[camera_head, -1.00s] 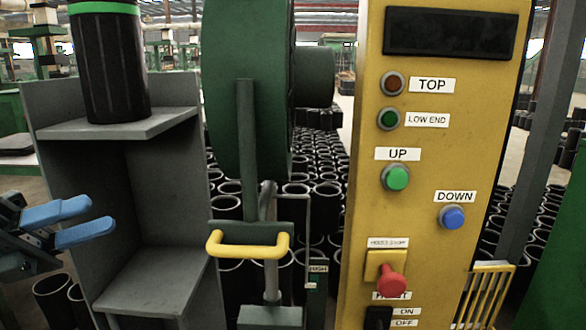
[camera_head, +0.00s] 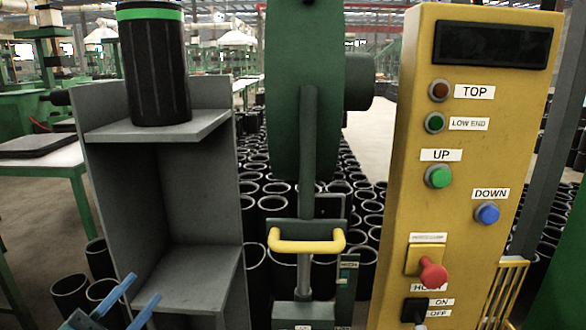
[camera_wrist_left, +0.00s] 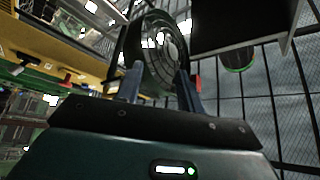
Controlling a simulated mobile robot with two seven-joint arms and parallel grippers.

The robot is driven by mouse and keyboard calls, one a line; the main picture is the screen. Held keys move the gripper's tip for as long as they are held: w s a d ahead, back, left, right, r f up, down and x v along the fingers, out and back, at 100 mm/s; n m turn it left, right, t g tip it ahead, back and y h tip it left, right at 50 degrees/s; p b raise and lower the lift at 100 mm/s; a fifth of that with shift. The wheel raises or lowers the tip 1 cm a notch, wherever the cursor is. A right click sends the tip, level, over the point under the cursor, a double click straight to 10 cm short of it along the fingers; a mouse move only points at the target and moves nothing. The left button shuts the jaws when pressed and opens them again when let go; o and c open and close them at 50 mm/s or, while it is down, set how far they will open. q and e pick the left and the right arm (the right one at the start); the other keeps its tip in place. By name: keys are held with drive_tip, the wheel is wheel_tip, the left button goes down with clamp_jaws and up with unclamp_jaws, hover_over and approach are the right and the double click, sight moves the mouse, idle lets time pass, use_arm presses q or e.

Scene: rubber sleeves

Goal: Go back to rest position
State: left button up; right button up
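My left gripper (camera_head: 143,288) is at the bottom left of the head view, in front of the lower part of the grey shelf unit (camera_head: 160,190). Its two blue fingers point upward and stand apart with nothing between them. The left wrist view also shows the fingers (camera_wrist_left: 160,76) apart and empty. A black rubber sleeve with a green band (camera_head: 153,65) stands upright on the shelf's upper board, clear of the gripper. A round green-rimmed end (camera_wrist_left: 238,60) shows under a board in the left wrist view. My right gripper is in neither view.
A green machine wheel (camera_head: 305,90) with a yellow handle (camera_head: 306,246) stands right of the shelf. A yellow control panel (camera_head: 465,150) with buttons and a red knob (camera_head: 433,274) is farther right. Many black sleeves (camera_head: 272,203) cover the floor behind. A green-legged table (camera_head: 45,155) is at left.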

use_arm(q)
drive_tip(key=s+d+f+n+g+y, duration=0.2)
drive_tip(key=s+d+f+n+g, duration=0.1)
drive_tip(key=f, duration=0.6)
drive_tip(key=s+d+f+n+g+y, duration=0.3)
drive_tip(key=s+f+n, duration=0.3)
drive_tip(key=f, duration=0.3)
drive_tip(key=s+d+f+n+g+y+p, duration=0.1)
drive_tip(key=s+d+f+n+g+y, duration=0.1)
drive_tip(key=f, duration=0.7)
drive_tip(key=s+d+n+g, duration=0.1)
drive_tip(key=s+d+n, duration=0.1)
drive_tip(key=s+d, duration=0.1)
drive_tip(key=shift+s+f+n, duration=0.15)
drive_tip(key=shift+s+n, duration=0.15)
drive_tip(key=shift+s, duration=0.3)
